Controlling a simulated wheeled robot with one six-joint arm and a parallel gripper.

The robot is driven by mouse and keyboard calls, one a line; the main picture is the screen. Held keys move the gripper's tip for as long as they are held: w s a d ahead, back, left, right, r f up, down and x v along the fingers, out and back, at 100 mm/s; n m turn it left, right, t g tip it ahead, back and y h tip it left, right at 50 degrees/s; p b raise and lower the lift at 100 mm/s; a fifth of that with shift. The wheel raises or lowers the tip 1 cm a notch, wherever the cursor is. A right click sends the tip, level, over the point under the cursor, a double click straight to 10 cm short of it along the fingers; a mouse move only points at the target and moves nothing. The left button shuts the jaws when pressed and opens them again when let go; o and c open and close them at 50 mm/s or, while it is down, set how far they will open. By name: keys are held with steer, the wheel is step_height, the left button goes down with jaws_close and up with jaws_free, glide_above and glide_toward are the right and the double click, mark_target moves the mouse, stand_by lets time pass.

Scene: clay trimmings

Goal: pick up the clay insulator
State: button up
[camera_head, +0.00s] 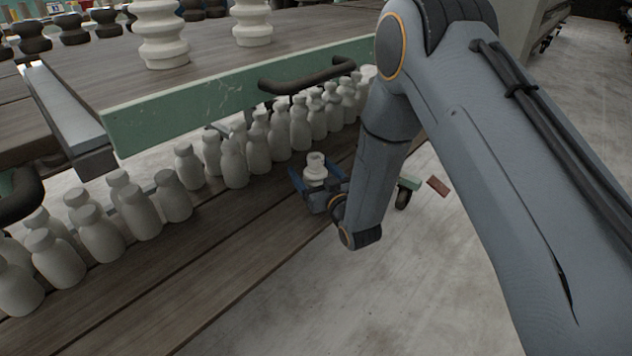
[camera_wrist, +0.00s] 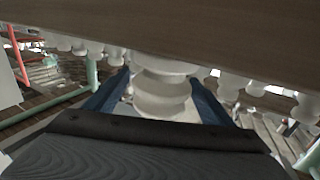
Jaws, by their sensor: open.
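The clay insulator (camera_head: 316,172) is a small, pale ribbed piece with a rounded top. It is near the right end of the lower wooden shelf in the head view. My gripper (camera_head: 313,186) is open, its blue fingers on either side of the insulator. In the wrist view the insulator (camera_wrist: 160,92) is between the two blue fingers (camera_wrist: 157,100), with a gap visible at least on its left side. Its base is hidden by my gripper, and I cannot tell whether a finger touches it.
Several white bottle-shaped pieces (camera_head: 233,165) stand in rows behind and left of my gripper. A green-edged upper board (camera_head: 230,95) with a dark handle (camera_head: 305,78) overhangs them, with larger white insulators (camera_head: 161,35) on top. Clear floor (camera_head: 400,290) lies at the front right.

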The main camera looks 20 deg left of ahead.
steer(key=shift+w+a, duration=0.4)
steer(key=shift+a, duration=0.1)
steer(key=c, duration=1.3)
steer(key=shift+r, duration=0.1)
steer(key=c, duration=0.3)
steer(key=shift+r, duration=0.1)
